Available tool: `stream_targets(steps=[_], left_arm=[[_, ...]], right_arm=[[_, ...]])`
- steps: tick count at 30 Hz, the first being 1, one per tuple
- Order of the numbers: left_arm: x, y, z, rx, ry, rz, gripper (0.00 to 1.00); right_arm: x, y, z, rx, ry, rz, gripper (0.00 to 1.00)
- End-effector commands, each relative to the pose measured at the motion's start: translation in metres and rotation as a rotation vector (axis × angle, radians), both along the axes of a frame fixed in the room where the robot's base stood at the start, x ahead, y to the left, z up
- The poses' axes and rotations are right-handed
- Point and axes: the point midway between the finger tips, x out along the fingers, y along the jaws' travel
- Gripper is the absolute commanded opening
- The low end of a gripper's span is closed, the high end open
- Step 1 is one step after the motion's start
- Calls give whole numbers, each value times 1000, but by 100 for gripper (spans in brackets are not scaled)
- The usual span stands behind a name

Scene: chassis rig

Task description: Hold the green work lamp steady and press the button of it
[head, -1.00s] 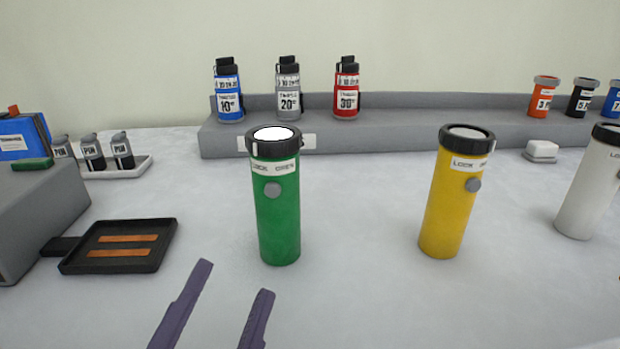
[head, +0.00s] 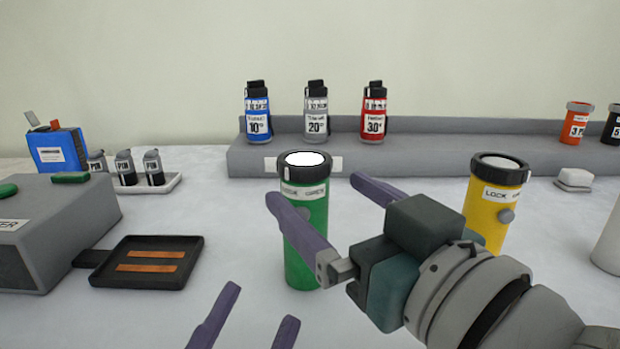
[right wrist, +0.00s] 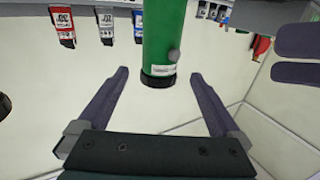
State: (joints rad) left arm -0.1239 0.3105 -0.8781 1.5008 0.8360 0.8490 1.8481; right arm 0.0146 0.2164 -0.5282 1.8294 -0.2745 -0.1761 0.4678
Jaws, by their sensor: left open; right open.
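The green work lamp (head: 306,255) stands upright on the table in the head view, with a black rim and a bright white top. My left gripper (head: 260,310) is open and empty, low in front of the lamp.
A yellow lamp (head: 488,215) stands to the right, partly behind my right arm. A black tray (head: 188,262) with copper strips and a grey box (head: 60,225) lie to the left. A grey ledge (head: 430,150) with several bottles runs along the back.

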Motion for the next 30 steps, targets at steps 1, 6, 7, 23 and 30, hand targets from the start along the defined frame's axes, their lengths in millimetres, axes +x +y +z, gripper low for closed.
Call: stream_targets(steps=[1,6,7,23,30], left_arm=[[0,0,0,0,0,0,50],[0,0,0,0,0,0,50],[0,0,0,0,0,0,50],[0,0,0,0,0,0,50],[0,0,0,0,0,0,50]], right_arm=[[9,5,2,1,-4,0,100],[38,19,1,-1,-2,-2,100],[42,22,1,-1,-2,-2,100],[70,36,0,-3,-1,-2,100],[70,36,0,-3,-1,-2,84]])
